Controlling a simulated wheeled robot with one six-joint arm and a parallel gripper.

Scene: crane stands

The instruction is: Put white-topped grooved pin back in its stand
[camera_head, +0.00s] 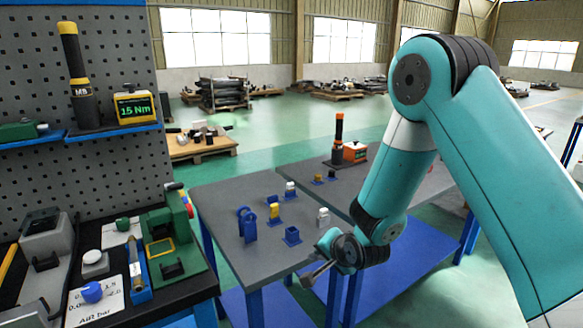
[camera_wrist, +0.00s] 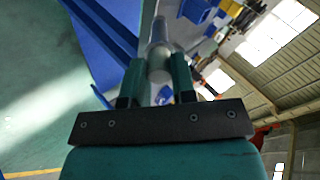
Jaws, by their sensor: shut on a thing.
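My gripper (camera_head: 326,262) is shut on a pale grey, round pin (camera_wrist: 157,58), which sits between its two teal fingers in the wrist view. In the head view the pin (camera_head: 308,280) is tilted, pointing down and left, off the front right edge of the grey table. Its groove and white top cannot be made out. A blue square stand (camera_head: 292,236) that looks empty is on the table, left of and beyond my gripper. A blue stand (camera_wrist: 195,10) also shows at the top of the wrist view.
On the grey table (camera_head: 220,212) are a blue ring-shaped holder (camera_head: 247,225), a yellow piece (camera_head: 274,211) in a blue stand, a white-topped piece (camera_head: 290,188) and a whitish piece (camera_head: 323,216). An orange-topped black tool (camera_head: 338,140) stands farther back. A cluttered bench is at left.

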